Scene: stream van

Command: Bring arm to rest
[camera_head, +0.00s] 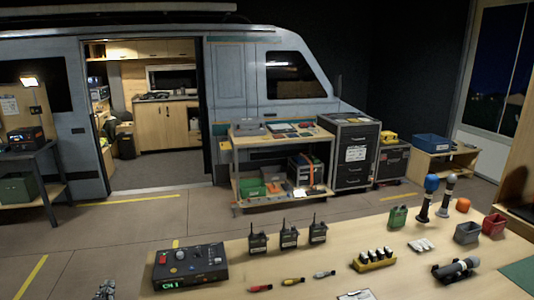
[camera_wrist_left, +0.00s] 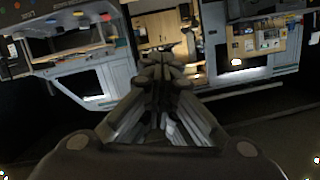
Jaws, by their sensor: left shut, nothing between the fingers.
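My left gripper (camera_head: 106,289) shows only as its tip at the bottom edge of the head view, left of the control box and beside the table's left end. In the left wrist view its fingers (camera_wrist_left: 162,68) are together, with nothing between them. The rest of the left arm is out of the head view. My right gripper is not in view.
A wooden table (camera_head: 340,262) fills the front. On it are a control box (camera_head: 190,264), several radios (camera_head: 289,235), a yellow battery rack (camera_head: 372,264) and microphones (camera_head: 446,195). Floor left of the table is clear. A van (camera_head: 232,80) and wheeled cart (camera_head: 283,204) stand behind.

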